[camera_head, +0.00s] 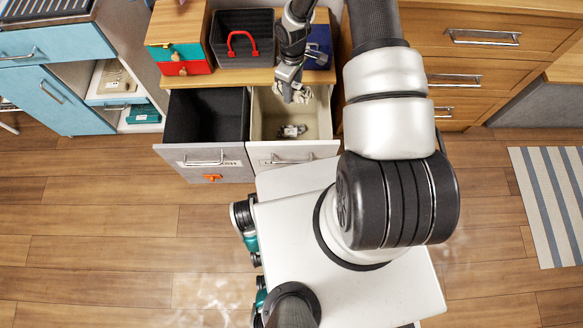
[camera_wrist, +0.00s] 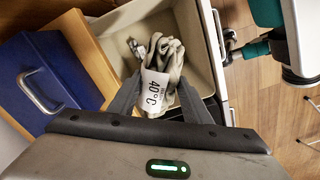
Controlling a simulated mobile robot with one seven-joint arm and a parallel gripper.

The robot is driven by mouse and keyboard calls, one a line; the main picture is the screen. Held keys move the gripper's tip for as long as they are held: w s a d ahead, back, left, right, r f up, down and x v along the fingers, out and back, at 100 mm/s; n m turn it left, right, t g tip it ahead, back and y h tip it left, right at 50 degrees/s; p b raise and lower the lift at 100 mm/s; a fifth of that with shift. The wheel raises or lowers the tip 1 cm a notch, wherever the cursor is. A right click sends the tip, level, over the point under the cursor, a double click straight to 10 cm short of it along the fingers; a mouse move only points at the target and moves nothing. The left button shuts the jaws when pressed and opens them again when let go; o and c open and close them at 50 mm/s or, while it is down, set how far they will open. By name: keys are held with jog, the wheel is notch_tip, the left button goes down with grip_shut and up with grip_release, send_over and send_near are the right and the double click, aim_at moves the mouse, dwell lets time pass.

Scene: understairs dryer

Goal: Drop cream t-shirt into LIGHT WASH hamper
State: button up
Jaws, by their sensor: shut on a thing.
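The cream t-shirt (camera_head: 301,92) is a crumpled bundle hanging from my gripper (camera_head: 288,88). In the wrist view the t-shirt (camera_wrist: 166,48) is pinched between the two fingers (camera_wrist: 160,98), with a white tag reading 40°C on it. My gripper is above the opening of the pulled-out cream-lined hamper (camera_head: 322,112), towards its back. The hamper's cream wall also shows behind the t-shirt in the wrist view (camera_wrist: 197,42). A small greyish crumpled item (camera_head: 292,131) lies on the hamper's floor. I cannot read a label on this hamper's front.
A dark-lined hamper (camera_head: 181,118) is pulled out on the left, its front label only partly legible. A red-and-teal box (camera_head: 180,52), a black basket with a red handle (camera_head: 262,52) and a blue box (camera_head: 319,47) stand on the wooden top behind. Open floor lies at left.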

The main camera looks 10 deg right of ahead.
notch_tip(320, 180, down, 6)
jog(key=b, duration=0.3)
dwell(0.3)
jog(key=o, duration=1.2)
jog(key=shift+r, duration=0.1)
notch_tip(320, 180, up, 17)
jog(key=p, duration=0.3)
jog(key=shift+r, duration=0.15)
jog(key=shift+r, duration=0.1)
